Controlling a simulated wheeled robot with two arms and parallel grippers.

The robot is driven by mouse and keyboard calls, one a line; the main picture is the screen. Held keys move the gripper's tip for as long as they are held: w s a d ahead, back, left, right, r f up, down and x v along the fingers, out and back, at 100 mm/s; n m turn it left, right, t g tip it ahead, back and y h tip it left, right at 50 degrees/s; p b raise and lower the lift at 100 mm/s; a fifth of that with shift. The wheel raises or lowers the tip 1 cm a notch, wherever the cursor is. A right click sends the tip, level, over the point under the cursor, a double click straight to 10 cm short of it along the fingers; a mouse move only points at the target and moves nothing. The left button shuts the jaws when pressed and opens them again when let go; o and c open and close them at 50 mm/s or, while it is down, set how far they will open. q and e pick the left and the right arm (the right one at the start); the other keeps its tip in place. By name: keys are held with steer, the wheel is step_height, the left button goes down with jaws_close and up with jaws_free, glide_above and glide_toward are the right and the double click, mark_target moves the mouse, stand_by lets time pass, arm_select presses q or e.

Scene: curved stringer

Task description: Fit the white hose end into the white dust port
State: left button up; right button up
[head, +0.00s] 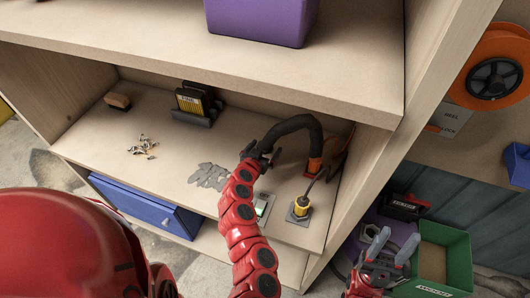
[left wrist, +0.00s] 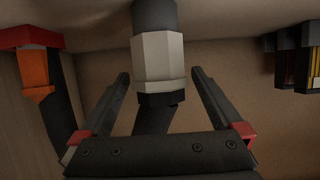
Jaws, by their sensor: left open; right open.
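The black hose (head: 295,124) arcs from an orange fitting (head: 315,166) on the shelf to my left gripper (head: 264,157). In the left wrist view, a white faceted collar (left wrist: 158,58), apparently the white hose end, sits between the spread fingers of my left gripper (left wrist: 160,74), with gaps on both sides. A dark grey cylinder (left wrist: 155,15) adjoins the collar; I cannot tell whether it belongs to the hose or the port. I cannot identify the white dust port in the head view. My right gripper (head: 390,246) is open and empty at lower right, outside the shelf.
A yellow connector (head: 301,207) on a plate and a small device with a green light (head: 262,208) stand right of my left arm. A dark holder (head: 195,102), a brown block (head: 118,101) and loose metal bits (head: 142,146) lie left. An upper shelf (head: 300,65) overhangs.

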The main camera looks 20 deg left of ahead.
arm_select(q)
steer(key=c, duration=1.5)
steer(key=shift+r, duration=0.15)
